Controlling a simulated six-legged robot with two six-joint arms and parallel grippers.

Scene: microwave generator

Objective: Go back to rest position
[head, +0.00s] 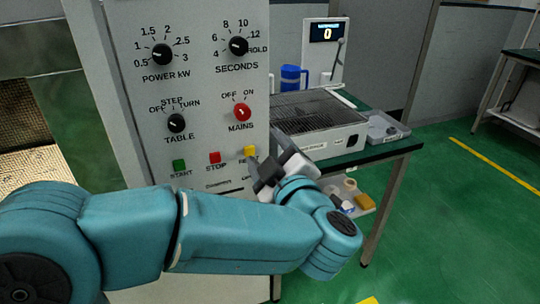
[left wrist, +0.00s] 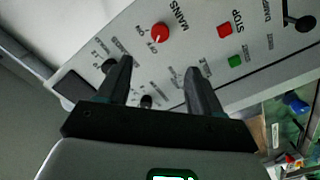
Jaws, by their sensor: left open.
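My left arm crosses the front of the grey control panel (head: 205,95) in the head view. My left gripper (head: 268,164) is at the panel's lower right, near the yellow button (head: 250,151). In the left wrist view the gripper (left wrist: 160,70) has its two dark fingers spread apart with nothing between them, and the panel (left wrist: 195,50) lies beyond them. I cannot tell whether a finger touches the panel. The red MAINS knob (head: 242,112) also shows in the wrist view (left wrist: 160,32). My right gripper is in neither view.
A bench with a wire-topped metal unit (head: 318,120), a blue jug (head: 291,78) and a grey tray (head: 384,128) stands right of the panel. Small items lie on its lower shelf (head: 348,196). Green floor (head: 455,220) is clear at right.

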